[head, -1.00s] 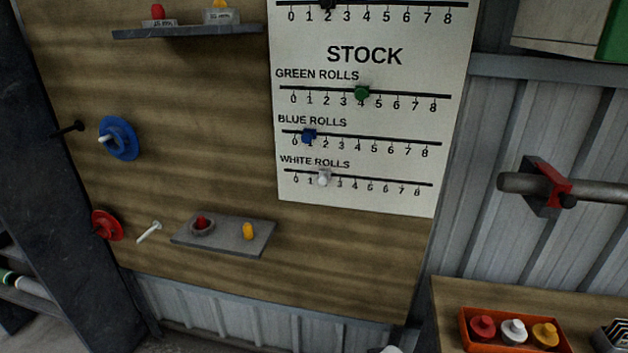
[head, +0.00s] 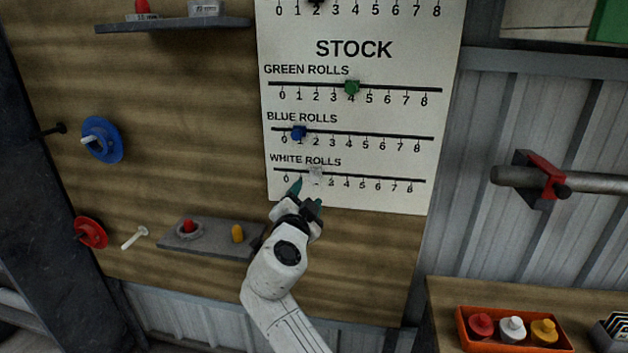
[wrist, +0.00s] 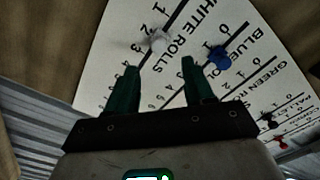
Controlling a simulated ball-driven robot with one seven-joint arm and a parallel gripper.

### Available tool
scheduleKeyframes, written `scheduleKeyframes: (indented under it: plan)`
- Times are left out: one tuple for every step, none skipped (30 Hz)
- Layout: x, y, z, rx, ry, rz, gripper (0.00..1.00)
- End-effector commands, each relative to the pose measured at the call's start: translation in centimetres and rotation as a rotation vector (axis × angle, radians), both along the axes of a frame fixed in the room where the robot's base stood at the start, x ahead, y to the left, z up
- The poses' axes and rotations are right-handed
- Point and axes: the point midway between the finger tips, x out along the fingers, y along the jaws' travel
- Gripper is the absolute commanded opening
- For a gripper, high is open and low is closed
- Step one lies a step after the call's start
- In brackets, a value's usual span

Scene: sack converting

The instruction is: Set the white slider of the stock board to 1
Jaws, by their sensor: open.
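The stock board (head: 390,110) is a white panel on the wooden wall. Its white slider (head: 315,173) sits on the white rolls rail at about the 2 mark. My gripper (head: 307,196) is open and empty just below this rail, and its green fingers cover the 1 mark. In the wrist view the white slider (wrist: 158,40) shows just beyond the gap between my fingertips (wrist: 159,68), apart from them. The blue slider (head: 299,132) is at 1 and the green slider (head: 352,87) is at 4.
In the wrist view the blue slider (wrist: 219,58) is close to my right-hand finger. A small grey shelf (head: 212,240) with a red and a yellow piece is left of my arm. A red-clamped pipe (head: 540,180) and an orange tray (head: 487,343) are at the right.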

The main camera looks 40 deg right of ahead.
Motion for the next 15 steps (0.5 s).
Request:
scheduleKeyframes:
  plan:
    - [0.3, -0.6, 0.3, 0.000, 0.001, -0.004, 0.52]
    - [0.6, -1.0, 0.3, 0.001, 0.002, -0.004, 0.52]
    - [1.0, -1.5, 0.3, 0.001, 0.001, -0.004, 0.52]
    - [1.3, -2.0, 0.3, 0.001, 0.003, -0.004, 0.52]
    - [1.6, -2.4, 0.3, 0.000, 0.003, -0.005, 0.52]
    - [2.1, -3.0, 0.4, 0.000, 0.003, -0.005, 0.52]
    - [2.5, -3.5, 0.4, 0.000, 0.004, -0.006, 0.52]
    - [2.8, -4.0, 0.3, 0.001, 0.005, -0.005, 0.52]
    - [3.3, -4.5, 0.4, 0.001, 0.003, -0.004, 0.52]
    - [3.6, -4.9, 0.3, 0.000, 0.004, -0.006, 0.52]
    - [3.9, -5.3, 0.3, 0.002, 0.004, -0.005, 0.52]
    - [4.3, -5.8, 0.3, 0.002, 0.004, -0.004, 0.52]
    - [4.5, -6.2, 0.2, 0.002, 0.004, -0.004, 0.52]
    - [4.8, -6.4, 0.2, 0.002, 0.003, -0.004, 0.52]
    - [5.1, -6.8, 0.1, 0.001, 0.005, -0.004, 0.52]
